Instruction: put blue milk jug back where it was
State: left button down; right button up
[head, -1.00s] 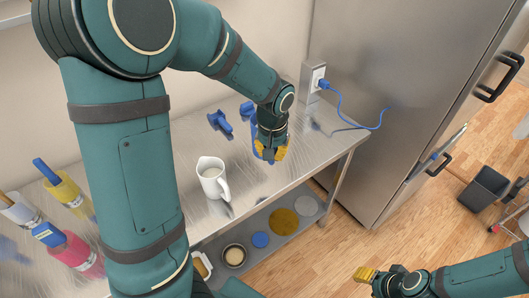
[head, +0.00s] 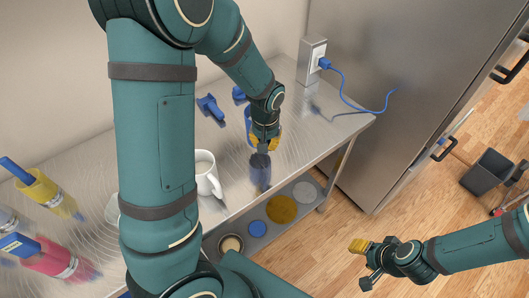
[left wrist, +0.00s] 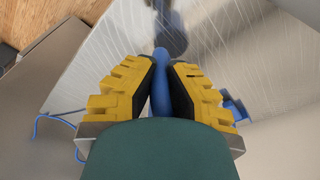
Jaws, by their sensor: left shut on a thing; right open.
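The blue milk jug (head: 248,122) shows only in part beside my left gripper (head: 265,143), over the steel counter. In the left wrist view, a blue part of the jug (left wrist: 160,100) sits between the fingers of the left gripper (left wrist: 160,85), which is shut on it. A dark blue shape (head: 259,172) lies just below the gripper; I cannot tell whether it is the jug's body or its reflection. My right gripper (head: 362,264) is open and empty, over the floor at the lower right.
A white jug (head: 206,172) stands on the counter (head: 310,145), partly behind my left arm. Blue objects (head: 210,107) lie further back. Yellow (head: 42,188) and pink (head: 45,255) containers are at left. An outlet post (head: 311,62) and fridge (head: 400,70) stand beyond.

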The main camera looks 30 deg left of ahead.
pick_arm(q)
jog(key=shift+w+f, duration=0.1)
jog(key=shift+f, duration=2.65)
jog(key=c, duration=1.1)
grip_release()
jog(key=shift+f, duration=0.1)
jog(key=shift+c, duration=0.2)
